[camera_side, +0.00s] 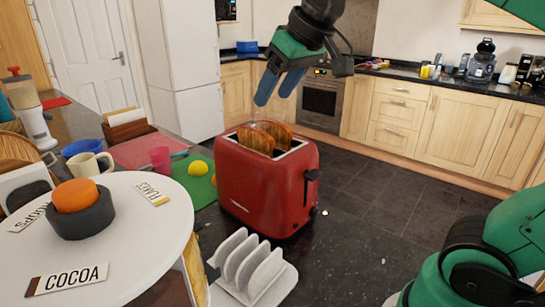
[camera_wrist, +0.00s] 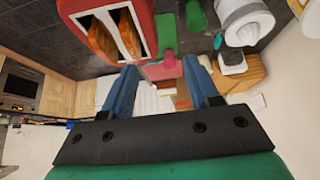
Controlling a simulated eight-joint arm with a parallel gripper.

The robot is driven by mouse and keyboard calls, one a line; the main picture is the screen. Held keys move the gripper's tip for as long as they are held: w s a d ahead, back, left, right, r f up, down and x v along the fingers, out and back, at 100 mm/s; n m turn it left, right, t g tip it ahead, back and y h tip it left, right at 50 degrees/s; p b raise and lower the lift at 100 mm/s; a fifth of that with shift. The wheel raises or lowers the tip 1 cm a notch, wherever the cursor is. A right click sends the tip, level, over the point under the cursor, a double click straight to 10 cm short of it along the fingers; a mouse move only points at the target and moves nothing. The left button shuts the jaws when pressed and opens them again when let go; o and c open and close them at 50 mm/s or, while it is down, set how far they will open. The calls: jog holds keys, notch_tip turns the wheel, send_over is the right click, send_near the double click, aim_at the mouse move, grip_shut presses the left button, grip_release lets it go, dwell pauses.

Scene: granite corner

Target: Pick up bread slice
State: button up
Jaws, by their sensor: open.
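Two browned bread slices stand upright in the slots of a red toaster (camera_side: 262,190), their tops sticking out. The nearer slice (camera_side: 256,140) and the farther slice (camera_side: 278,131) sit side by side in the side view. In the wrist view the toaster (camera_wrist: 146,24) is at the upper left, with one slice (camera_wrist: 102,42) and another slice (camera_wrist: 129,34) in its slots. My gripper (camera_side: 277,103) has blue fingers, is open and empty, and hangs just above the toaster, apart from the bread. The fingers also show in the wrist view (camera_wrist: 166,68).
A white toast rack (camera_side: 252,270) stands in front of the toaster. A mug (camera_side: 90,163), a pink cup (camera_side: 160,159) and a lemon (camera_side: 198,168) lie behind.

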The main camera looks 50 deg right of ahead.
jog(key=g, duration=0.2)
send_over(255, 129)
jog(key=s, duration=0.2)
jog(key=f, duration=0.1)
notch_tip(255, 129, down, 4)
jog(key=shift+r, duration=0.1)
jog(key=shift+w+f, duration=0.1)
jog(key=shift+f, duration=0.65)
jog(key=shift+x, duration=2.75)
grip_shut()
